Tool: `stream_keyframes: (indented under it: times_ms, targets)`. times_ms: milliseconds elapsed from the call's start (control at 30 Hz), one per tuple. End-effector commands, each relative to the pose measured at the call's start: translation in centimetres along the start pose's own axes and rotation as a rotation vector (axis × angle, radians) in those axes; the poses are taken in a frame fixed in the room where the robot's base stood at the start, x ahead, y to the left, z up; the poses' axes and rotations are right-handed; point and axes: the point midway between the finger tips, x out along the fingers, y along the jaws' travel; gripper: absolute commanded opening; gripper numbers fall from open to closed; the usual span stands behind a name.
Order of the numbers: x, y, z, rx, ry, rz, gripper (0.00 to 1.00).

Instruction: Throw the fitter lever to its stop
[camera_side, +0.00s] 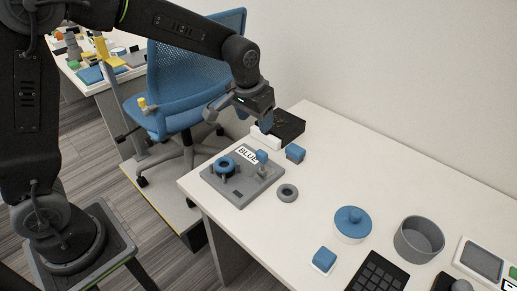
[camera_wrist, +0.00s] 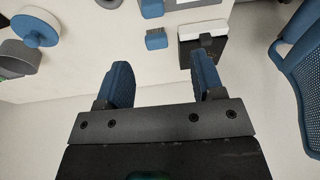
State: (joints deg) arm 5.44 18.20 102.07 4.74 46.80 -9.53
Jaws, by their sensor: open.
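The fitter is a grey base (camera_side: 238,190) near the table's left edge in the side view. It carries a blue ring (camera_side: 224,164) on short posts and a sign reading BLUE. A short lever with a blue knob (camera_side: 262,156) stands on its far right part. My gripper (camera_side: 242,116) is above and behind the fitter, apart from the lever. In the wrist view my gripper (camera_wrist: 162,76) has its two blue fingers spread with nothing between them.
A small blue block (camera_side: 295,153) and a black box with a white part (camera_side: 288,127) lie behind the fitter. A grey ring (camera_side: 287,193) lies beside it. A blue-topped round lid (camera_side: 353,222), grey bowl (camera_side: 419,240) and black keypad (camera_side: 378,274) are farther right.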

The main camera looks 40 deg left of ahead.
Motion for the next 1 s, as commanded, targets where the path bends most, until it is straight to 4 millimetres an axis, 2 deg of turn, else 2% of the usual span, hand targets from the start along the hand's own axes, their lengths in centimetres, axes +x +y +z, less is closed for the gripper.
stream_keyframes:
  times_ms: [33, 200, 333, 433, 1000]
  targets:
    - [0.1, 0.0, -0.9, 0.001, -0.054, 0.004, 0.62]
    - [-0.3, 0.3, -2.2, 0.016, -0.194, 0.028, 0.62]
    - [-0.3, 0.5, -2.4, 0.021, -0.233, 0.037, 0.62]
    - [0.5, 0.5, -2.1, 0.022, -0.238, 0.038, 0.62]
    - [10.8, 0.8, 0.4, 0.022, -0.234, 0.036, 0.62]
